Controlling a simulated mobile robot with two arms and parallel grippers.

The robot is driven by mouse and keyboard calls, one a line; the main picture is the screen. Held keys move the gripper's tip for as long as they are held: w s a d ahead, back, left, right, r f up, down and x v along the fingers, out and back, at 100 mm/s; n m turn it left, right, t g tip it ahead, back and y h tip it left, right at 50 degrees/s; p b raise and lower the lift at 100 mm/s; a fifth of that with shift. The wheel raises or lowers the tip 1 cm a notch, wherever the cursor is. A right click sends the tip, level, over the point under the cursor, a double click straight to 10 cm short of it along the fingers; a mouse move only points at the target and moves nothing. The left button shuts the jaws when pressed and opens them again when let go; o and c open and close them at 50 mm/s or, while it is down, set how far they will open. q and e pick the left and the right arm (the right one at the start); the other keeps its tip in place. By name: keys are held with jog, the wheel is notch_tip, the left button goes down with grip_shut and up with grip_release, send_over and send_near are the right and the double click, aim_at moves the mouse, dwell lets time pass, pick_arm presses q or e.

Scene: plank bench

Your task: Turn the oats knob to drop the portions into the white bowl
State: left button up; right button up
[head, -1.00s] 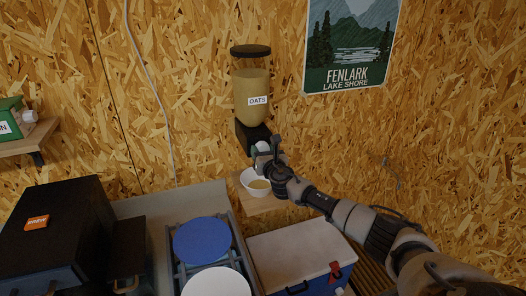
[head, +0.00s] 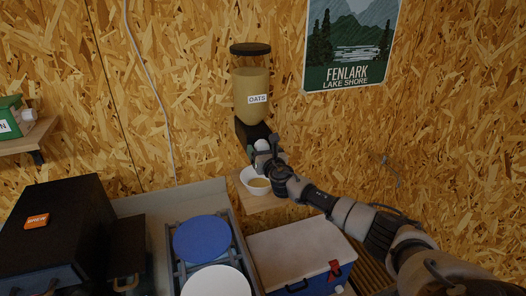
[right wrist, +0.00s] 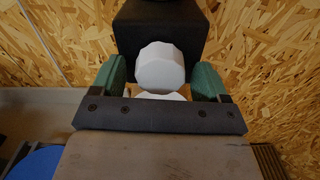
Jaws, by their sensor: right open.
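The oats dispenser (head: 251,92) hangs on the wall, a clear cylinder with a black lid, an OATS label and tan contents. Its white knob (right wrist: 160,68) sits on the front of a black base (right wrist: 158,28); in the head view the knob (head: 261,145) is partly covered by my gripper. My right gripper (right wrist: 155,78) is open, with a green finger pad on either side of the knob and gaps showing. The white bowl (head: 247,178) stands on a small wooden shelf below, with tan oats (head: 259,183) in it. My left gripper is not in view.
A white-lidded cooler (head: 297,250) stands below the shelf. Blue (head: 203,238) and white (head: 216,282) round plates lie in a rack left of it. A dark box (head: 52,232) is at far left. A poster (head: 350,45) hangs at upper right.

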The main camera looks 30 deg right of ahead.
jog(key=b+v, duration=0.2)
jog(key=v, duration=0.9)
jog(key=shift+b, duration=0.35)
jog(key=shift+w, duration=0.1)
